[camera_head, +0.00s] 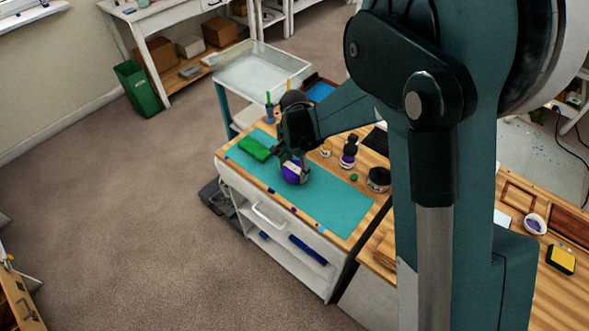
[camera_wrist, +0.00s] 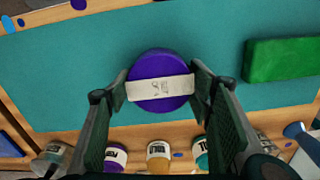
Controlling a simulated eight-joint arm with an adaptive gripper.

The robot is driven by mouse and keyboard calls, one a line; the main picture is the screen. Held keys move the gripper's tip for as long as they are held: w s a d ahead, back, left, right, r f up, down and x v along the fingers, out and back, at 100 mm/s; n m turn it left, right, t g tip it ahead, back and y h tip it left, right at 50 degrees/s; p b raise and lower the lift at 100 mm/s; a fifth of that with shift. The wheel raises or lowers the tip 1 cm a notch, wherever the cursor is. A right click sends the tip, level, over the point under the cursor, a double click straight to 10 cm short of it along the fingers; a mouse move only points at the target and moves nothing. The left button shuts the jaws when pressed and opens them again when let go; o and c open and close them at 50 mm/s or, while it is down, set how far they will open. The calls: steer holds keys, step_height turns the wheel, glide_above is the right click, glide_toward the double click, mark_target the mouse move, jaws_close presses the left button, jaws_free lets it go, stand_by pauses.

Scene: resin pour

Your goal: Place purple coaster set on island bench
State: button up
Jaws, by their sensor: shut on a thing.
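The purple coaster set (camera_wrist: 158,62) is a round purple stack with a white paper band around it. My gripper (camera_wrist: 158,85) is shut on it, with one finger on each side of the band in the wrist view. In the head view, my gripper (camera_head: 296,160) reaches down over the bench, and the coaster set (camera_head: 292,176) shows at its fingertips. The bench (camera_head: 227,158) has a wooden top with a teal mat (camera_head: 335,203) on it. The coaster set is over the mat; I cannot tell whether it touches it.
A green block (camera_head: 256,149) lies on the mat beside my gripper. Several bottles and jars, including a dark jar (camera_head: 378,179), stand along the bench's far side. A white-topped cart (camera_head: 262,70) stands behind. The mat's right part is clear.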

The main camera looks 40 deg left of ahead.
mark_target(295, 168)
steer(key=shift+f, duration=0.1)
steer(key=o, duration=1)
step_height(295, 168, up, 12)
steer(key=shift+r+p, duration=0.15)
steer(key=shift+p, duration=0.15)
stand_by(0.7)
